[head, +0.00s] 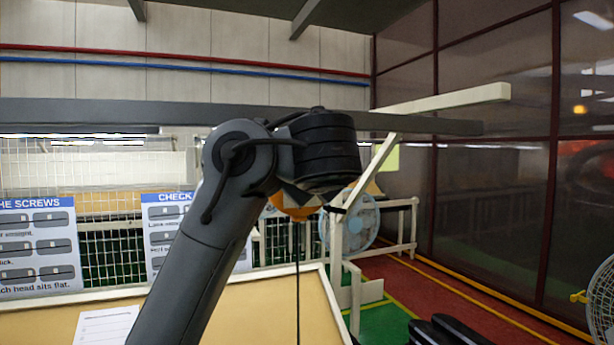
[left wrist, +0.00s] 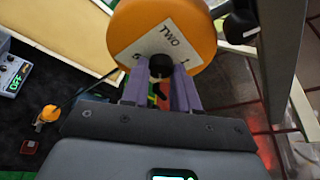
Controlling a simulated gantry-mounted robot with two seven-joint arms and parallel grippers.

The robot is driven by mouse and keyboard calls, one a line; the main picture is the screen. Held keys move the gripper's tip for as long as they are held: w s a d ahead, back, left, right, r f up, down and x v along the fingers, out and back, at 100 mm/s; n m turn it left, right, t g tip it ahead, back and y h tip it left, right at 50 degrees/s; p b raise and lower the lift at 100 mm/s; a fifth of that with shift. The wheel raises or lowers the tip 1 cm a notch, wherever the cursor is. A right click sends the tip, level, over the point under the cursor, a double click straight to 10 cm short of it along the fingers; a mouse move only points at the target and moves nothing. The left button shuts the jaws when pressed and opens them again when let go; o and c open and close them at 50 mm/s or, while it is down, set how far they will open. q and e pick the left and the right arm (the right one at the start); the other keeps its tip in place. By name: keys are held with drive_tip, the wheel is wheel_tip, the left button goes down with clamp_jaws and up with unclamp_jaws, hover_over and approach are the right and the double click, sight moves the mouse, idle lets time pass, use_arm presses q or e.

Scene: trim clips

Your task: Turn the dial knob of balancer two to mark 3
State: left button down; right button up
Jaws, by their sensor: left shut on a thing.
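Balancer two is an orange round housing (left wrist: 190,20) at the top of the left wrist view, with a white plate marked "TWO". Its black dial knob (left wrist: 161,65) sits at the lower part of the plate. My left gripper (left wrist: 160,80) has its two purple-grey fingers on either side of the knob and is shut on it. The dial marks and pointer are too small or covered to read. In the head view, only a bit of the orange housing (head: 297,207) shows below my left wrist, which hides the knob and fingers. My right gripper is not in view.
A dark cable (head: 297,290) hangs below the housing over a tan board-topped table (head: 262,310). A pale beam frame (head: 440,102) stands to the right of my wrist. In the left wrist view, another black knob (left wrist: 240,25) is at the upper right, and a device with a green display (left wrist: 12,75) at left.

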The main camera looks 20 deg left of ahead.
use_arm(q)
drive_tip(key=shift+m+g, duration=0.3)
drive_tip(key=shift+m, duration=0.1)
drive_tip(key=c, duration=0.9)
unclamp_jaws()
drive_tip(key=shift+o, duration=0.2)
drive_tip(key=shift+s+d, duration=0.1)
drive_tip(key=shift+d, duration=0.05)
drive_tip(key=b+v, duration=0.7)
drive_tip(key=v, duration=0.3)
drive_tip(key=shift+s+d, duration=0.2)
drive_tip(key=shift+s, duration=0.05)
